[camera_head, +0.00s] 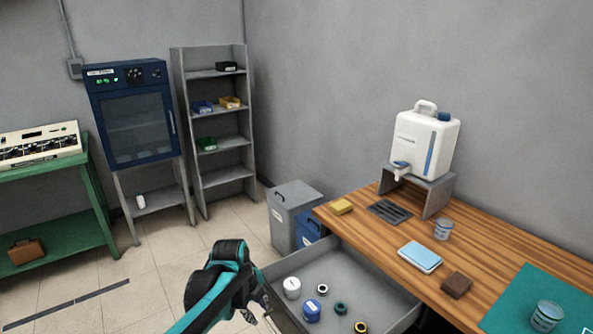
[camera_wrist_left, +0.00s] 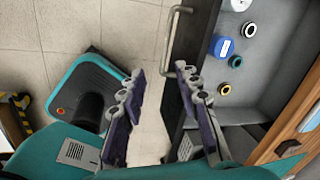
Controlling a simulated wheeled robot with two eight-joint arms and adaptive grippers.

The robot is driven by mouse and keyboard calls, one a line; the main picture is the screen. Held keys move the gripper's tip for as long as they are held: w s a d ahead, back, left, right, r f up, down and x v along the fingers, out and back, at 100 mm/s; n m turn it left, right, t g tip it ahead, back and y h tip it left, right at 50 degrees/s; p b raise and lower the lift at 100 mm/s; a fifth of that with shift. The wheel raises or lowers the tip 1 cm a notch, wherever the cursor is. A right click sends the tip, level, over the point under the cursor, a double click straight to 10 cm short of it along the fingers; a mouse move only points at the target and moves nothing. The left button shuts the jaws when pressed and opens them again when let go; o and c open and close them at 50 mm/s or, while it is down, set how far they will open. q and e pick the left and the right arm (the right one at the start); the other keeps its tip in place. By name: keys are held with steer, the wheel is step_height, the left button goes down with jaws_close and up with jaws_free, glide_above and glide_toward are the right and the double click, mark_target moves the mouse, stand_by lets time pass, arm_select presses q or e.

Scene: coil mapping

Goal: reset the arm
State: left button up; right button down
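My left arm comes in from the bottom in the head view and bends down in front of the open drawer (camera_head: 357,268). My left gripper (camera_head: 262,308) is small and partly hidden there. In the left wrist view, my left gripper (camera_wrist_left: 160,75) is open and empty, with its two fingers apart over the floor. The drawer's bar handle (camera_wrist_left: 171,40) shows just beyond the fingertips; the fingers look apart from it. My right gripper is in neither view.
The drawer holds a white jar (camera_head: 292,288), a blue jar (camera_head: 312,311) and several small rings. The wooden table (camera_head: 480,238) bears a water dispenser (camera_head: 424,140).

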arm_select(q)
steer(key=s+a+r+n+t, duration=0.2)
steer(key=s+a+n, duration=0.1)
steer(key=s+n, duration=0.6)
steer(key=s+a+r+n+t+y, duration=0.1)
steer(key=s+a+r+n+t, duration=0.1)
steer(key=s+n, duration=0.8)
steer(key=a+n+t, duration=0.1)
steer(key=n, duration=0.4)
steer(key=shift+a+r, duration=0.2)
steer(key=shift+a, duration=0.05)
